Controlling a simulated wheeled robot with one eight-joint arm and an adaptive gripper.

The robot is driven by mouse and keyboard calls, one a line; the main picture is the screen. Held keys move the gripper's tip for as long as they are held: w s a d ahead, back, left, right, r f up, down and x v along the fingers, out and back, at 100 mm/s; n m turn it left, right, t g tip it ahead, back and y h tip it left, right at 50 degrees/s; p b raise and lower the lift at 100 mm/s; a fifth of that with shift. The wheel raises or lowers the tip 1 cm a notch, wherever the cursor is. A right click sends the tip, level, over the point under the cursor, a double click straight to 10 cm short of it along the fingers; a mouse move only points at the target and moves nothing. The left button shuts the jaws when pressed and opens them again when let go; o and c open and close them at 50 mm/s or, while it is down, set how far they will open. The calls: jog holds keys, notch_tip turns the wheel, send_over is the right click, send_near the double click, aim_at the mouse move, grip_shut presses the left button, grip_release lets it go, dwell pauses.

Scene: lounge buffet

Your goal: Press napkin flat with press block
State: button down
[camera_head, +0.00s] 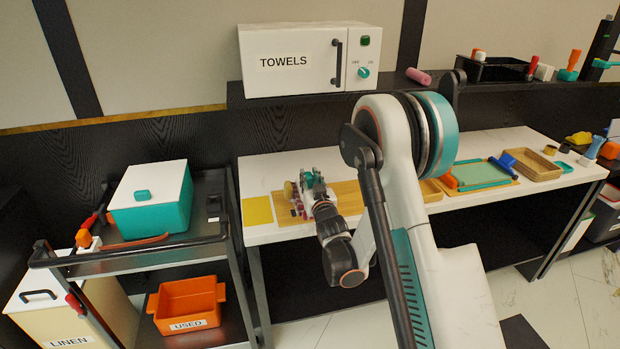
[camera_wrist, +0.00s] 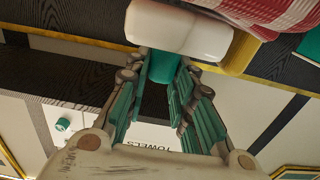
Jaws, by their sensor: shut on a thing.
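In the wrist view my gripper (camera_wrist: 163,72) is shut on a teal handle under a rounded white block, which I take to be the press block (camera_wrist: 180,27). A red-and-white striped cloth, likely the napkin (camera_wrist: 265,12), shows at the top right, close to the white block. Whether they touch I cannot tell. In the head view my gripper (camera_head: 312,183) is low over the left part of the counter, above a wooden board (camera_head: 348,198). Small red and pink patches of the cloth (camera_head: 296,211) show beside it. My gripper hides most of the block and cloth there.
A yellow mat (camera_head: 257,211) lies left of the board. A white TOWELS cabinet (camera_head: 290,62) stands on the shelf behind. A cart with a teal box (camera_head: 150,210) is at the left. A green tray (camera_head: 483,173) and wooden tray (camera_head: 532,166) lie to the right.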

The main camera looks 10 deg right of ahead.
jog(key=shift+f, duration=0.9)
jog(key=c, duration=1.6)
grip_release()
jog(key=shift+o, duration=0.2)
jog(key=shift+c, duration=0.6)
grip_shut()
notch_tip(320, 180, up, 10)
jog(key=p, duration=0.5)
jog(key=s+r, duration=0.6)
jog(key=s, duration=0.2)
jog(key=shift+s+r, duration=0.3)
jog(key=shift+r, duration=0.1)
dwell(0.7)
